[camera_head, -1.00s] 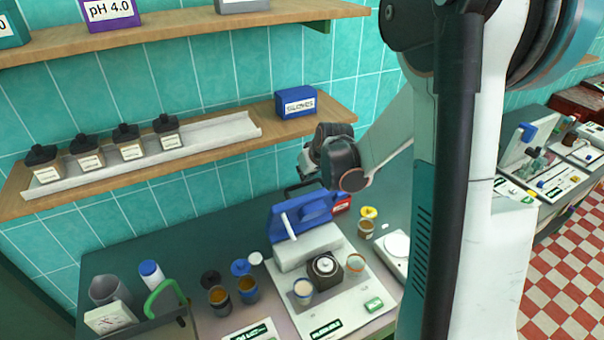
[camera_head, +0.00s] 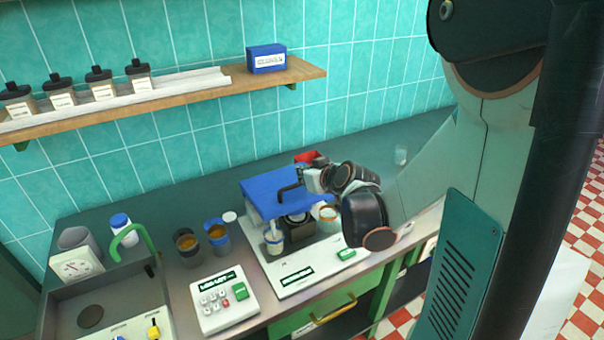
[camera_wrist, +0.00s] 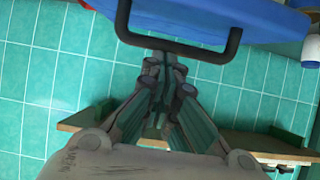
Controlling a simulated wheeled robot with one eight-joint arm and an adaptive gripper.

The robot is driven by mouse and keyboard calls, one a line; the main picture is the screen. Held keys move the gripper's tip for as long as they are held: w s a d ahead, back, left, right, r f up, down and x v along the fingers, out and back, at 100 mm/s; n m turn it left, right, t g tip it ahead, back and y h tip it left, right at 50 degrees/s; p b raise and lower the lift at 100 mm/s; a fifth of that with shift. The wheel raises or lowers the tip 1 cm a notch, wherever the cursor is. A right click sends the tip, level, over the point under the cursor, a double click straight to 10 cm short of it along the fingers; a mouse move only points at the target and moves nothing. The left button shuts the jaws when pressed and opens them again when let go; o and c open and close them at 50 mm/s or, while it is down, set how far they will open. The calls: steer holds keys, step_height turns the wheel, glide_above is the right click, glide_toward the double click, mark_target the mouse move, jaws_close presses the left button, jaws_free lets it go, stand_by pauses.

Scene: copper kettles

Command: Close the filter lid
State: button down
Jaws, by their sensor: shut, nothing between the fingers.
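The blue filter lid (camera_head: 268,189) is swung forward over the filter unit's white base (camera_head: 300,272) and stands raised above it, with a gap below. The dark filter holder (camera_head: 298,230) shows partly under the lid. My gripper (camera_head: 308,183) is at the lid's right side, by the handle. In the wrist view, the lid (camera_wrist: 230,14) fills the top, and the handle (camera_wrist: 178,52) crosses just ahead of my shut, empty fingers (camera_wrist: 164,68). I cannot tell whether they touch it.
Small cups (camera_head: 274,241) stand on the base beside the holder, and another cup (camera_head: 327,214) is near my wrist. Two jars (camera_head: 217,236) and a keypad box (camera_head: 224,300) are to the left. A shelf (camera_head: 190,100) runs above.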

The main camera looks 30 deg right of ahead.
steer(key=shift+s+f+b, duration=0.55)
steer(key=shift+f, duration=0.25)
steer(key=shift+s+f+b, duration=0.5)
steer(key=shift+f+b, duration=0.05)
steer(key=shift+f, duration=0.25)
steer(key=shift+s+f+b, duration=0.55)
steer(key=shift+f, duration=0.25)
